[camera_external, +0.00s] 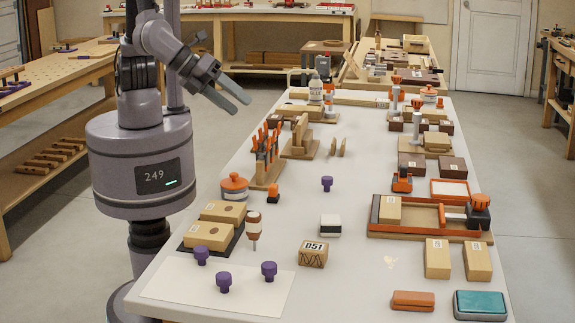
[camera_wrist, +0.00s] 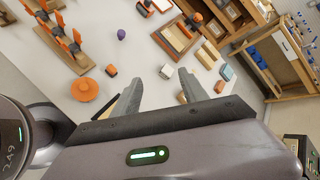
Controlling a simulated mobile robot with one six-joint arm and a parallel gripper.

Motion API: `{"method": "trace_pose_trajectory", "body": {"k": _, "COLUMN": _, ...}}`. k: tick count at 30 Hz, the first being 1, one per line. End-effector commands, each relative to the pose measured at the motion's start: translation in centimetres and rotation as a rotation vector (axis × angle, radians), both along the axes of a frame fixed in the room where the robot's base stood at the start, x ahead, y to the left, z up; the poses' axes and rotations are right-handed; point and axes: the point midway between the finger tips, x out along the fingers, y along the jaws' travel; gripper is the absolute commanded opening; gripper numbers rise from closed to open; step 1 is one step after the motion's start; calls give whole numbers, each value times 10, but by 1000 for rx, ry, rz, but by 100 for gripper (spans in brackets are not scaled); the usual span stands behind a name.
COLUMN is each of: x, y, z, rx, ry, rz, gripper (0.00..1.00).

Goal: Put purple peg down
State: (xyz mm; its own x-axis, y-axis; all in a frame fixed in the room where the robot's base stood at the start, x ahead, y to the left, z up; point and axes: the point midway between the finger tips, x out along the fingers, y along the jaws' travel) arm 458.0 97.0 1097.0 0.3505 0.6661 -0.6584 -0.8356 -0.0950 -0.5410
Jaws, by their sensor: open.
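My gripper (camera_external: 243,106) is raised in the air left of the bench, with its two fingers apart and nothing between them. It also shows open and empty in the wrist view (camera_wrist: 158,88). One purple peg (camera_external: 327,184) stands alone mid-bench; a purple peg also shows in the wrist view (camera_wrist: 121,33). Three more purple pegs stand at the near left: one (camera_external: 201,256) at the edge of the black tray, one (camera_external: 223,282) and another (camera_external: 269,270) on the pale sheet (camera_external: 170,284). My gripper is well apart from all of them.
Wooden blocks with holes (camera_external: 208,235) sit on the black tray. Nearby stand an orange lidded pot (camera_external: 234,187), a brown-and-white tool (camera_external: 254,226), a stamped block (camera_external: 313,254) and a rack of orange-handled tools (camera_external: 267,160). An orange-framed tray (camera_external: 412,228) lies right. Bare bench surrounds the lone peg.

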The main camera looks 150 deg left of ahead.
Motion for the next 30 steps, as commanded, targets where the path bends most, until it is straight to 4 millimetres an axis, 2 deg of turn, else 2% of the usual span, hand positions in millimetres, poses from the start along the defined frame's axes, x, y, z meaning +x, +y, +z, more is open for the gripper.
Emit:
{"method": "trace_pose_trajectory", "body": {"k": 1, "x": -43, "y": 5, "z": 22, "rx": -139, "ry": -87, "rz": 121, "gripper": 51}}
{"method": "trace_pose_trajectory", "body": {"k": 3, "x": -101, "y": -1, "z": 36, "rx": -353, "ry": -199, "rz": 281, "gripper": 51}}
{"method": "trace_pose_trajectory", "body": {"k": 6, "x": -159, "y": -23, "z": 42, "rx": -619, "ry": -337, "rz": 439, "gripper": 51}}
{"method": "trace_pose_trajectory", "body": {"k": 9, "x": -189, "y": -43, "z": 42, "rx": -800, "ry": -428, "rz": 526, "gripper": 51}}
{"method": "trace_pose_trajectory", "body": {"k": 14, "x": -202, "y": -56, "z": 42, "rx": -905, "ry": -475, "rz": 570, "gripper": 51}}
{"method": "trace_pose_trajectory", "body": {"k": 30, "x": -201, "y": -56, "z": 43, "rx": -902, "ry": -474, "rz": 568, "gripper": 51}}
